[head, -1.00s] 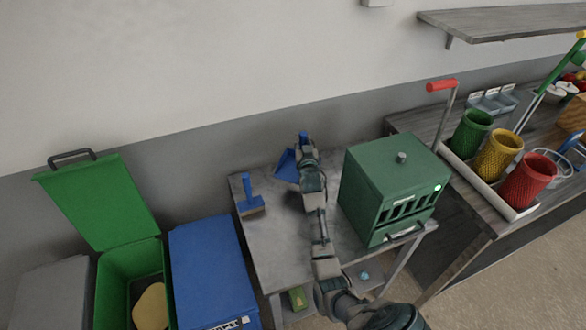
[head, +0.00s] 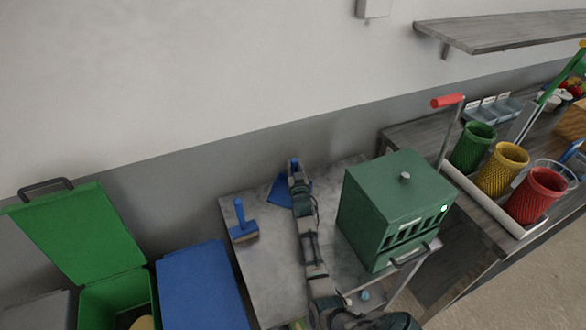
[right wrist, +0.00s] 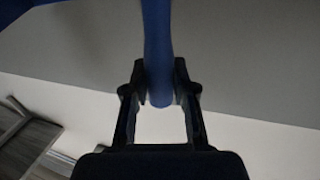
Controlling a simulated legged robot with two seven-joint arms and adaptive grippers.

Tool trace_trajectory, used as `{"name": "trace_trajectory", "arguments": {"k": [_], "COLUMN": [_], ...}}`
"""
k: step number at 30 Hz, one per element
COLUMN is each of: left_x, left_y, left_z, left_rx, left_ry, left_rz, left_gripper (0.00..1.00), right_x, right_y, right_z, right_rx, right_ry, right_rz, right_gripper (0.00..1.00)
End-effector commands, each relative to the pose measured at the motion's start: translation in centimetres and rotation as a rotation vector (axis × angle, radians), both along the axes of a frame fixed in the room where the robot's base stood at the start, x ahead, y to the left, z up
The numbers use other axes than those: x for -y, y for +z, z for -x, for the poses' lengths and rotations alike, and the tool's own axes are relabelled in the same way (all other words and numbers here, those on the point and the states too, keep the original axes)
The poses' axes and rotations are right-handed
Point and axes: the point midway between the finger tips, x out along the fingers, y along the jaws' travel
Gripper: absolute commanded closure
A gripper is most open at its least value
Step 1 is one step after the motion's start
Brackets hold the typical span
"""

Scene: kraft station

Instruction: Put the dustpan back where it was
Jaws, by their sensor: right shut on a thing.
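The blue dustpan (head: 281,192) is at the back of the small grey table (head: 263,278), partly hidden behind my right arm. My right gripper (head: 295,172) is shut on its blue handle, which stands up between the fingers. In the right wrist view the handle (right wrist: 157,55) runs between the two dark fingers (right wrist: 158,88). I cannot tell whether the pan touches the tabletop. A blue-handled brush (head: 241,220) stands on the same table, to the left of the dustpan. My left gripper does not show.
A green box (head: 397,205) with a slotted front stands right of my arm on the table. A blue bin (head: 200,290) and an open green bin (head: 80,235) stand at the left. Red, yellow and green baskets (head: 500,163) stand on the right counter.

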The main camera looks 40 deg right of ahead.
Motion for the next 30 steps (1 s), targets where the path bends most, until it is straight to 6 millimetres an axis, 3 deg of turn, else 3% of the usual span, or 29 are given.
{"name": "trace_trajectory", "arguments": {"k": [6, 7, 9, 20, 23, 30], "left_x": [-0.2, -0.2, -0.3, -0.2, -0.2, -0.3], "left_y": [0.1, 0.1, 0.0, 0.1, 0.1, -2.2], "left_z": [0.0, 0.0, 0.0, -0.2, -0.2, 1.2], "left_rx": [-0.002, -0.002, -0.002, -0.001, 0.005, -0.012], "left_ry": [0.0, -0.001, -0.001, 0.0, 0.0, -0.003], "left_rz": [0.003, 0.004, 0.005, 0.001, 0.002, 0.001], "left_gripper": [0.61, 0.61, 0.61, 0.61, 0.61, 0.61], "right_x": [-0.4, -0.5, -0.6, -0.5, -1.1, -4.1], "right_y": [-0.2, -0.2, -0.2, -0.2, -0.2, -0.1], "right_z": [0.0, 0.0, -0.1, 0.3, 1.2, 5.7], "right_rx": [0.001, -0.001, -0.001, 0.001, 0.0, 0.001], "right_ry": [0.001, 0.001, 0.001, 0.001, 0.001, 0.001], "right_rz": [0.003, 0.003, 0.004, 0.003, 0.001, 0.002], "right_gripper": [1.0, 0.67, 0.49, 0.49, 0.49, 0.49]}}
